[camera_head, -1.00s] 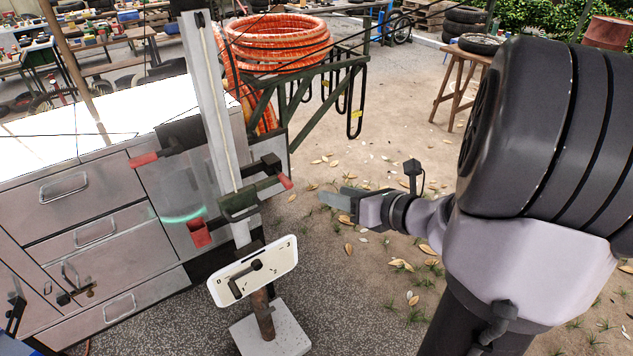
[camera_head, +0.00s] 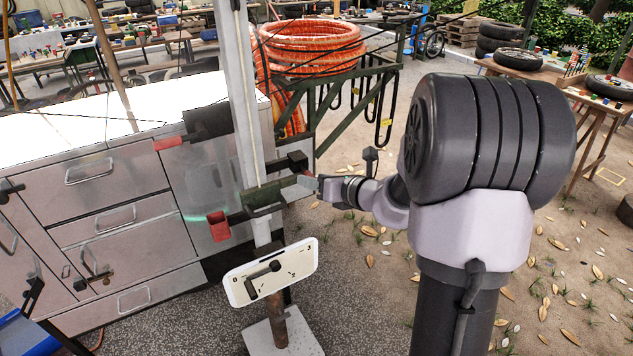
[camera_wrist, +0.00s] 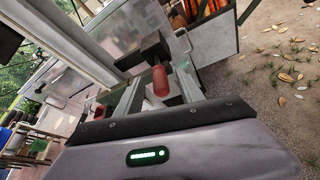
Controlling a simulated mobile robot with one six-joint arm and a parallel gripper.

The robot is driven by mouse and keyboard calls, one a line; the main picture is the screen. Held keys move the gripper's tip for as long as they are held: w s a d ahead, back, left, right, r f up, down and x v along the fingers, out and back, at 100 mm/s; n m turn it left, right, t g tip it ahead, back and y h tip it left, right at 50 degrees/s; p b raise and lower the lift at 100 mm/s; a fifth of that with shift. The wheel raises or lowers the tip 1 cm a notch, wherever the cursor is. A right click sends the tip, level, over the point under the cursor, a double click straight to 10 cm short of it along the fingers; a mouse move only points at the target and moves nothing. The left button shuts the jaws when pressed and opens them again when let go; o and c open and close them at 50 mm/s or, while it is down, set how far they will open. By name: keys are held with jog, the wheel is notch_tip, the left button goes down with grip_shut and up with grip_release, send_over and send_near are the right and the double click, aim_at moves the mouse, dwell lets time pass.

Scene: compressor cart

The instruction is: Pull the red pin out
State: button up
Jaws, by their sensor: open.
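The red pin (camera_wrist: 160,80) has a rounded red end and points toward the camera in the wrist view. It sits on the dark bracket (camera_head: 263,198) on the upright post. My gripper (camera_head: 309,182) is at the right end of this bracket, and in the head view it hides most or all of the pin. In the wrist view my gripper (camera_wrist: 158,86) is open, with one finger on each side of the pin's red end. I cannot tell whether either finger touches it.
A red cup-like part (camera_head: 219,227) and a red handle (camera_head: 170,143) are left of the post (camera_head: 242,90). A white plate with a black lever (camera_head: 270,272) is below. Grey drawers (camera_head: 100,170) stand left, and an orange hose coil (camera_head: 310,45) lies behind. Open ground is at right.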

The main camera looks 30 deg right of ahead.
grip_shut()
jog(key=s, duration=0.9)
jog(key=shift+d+b, duration=0.2)
jog(key=shift+b, duration=0.1)
dwell(0.3)
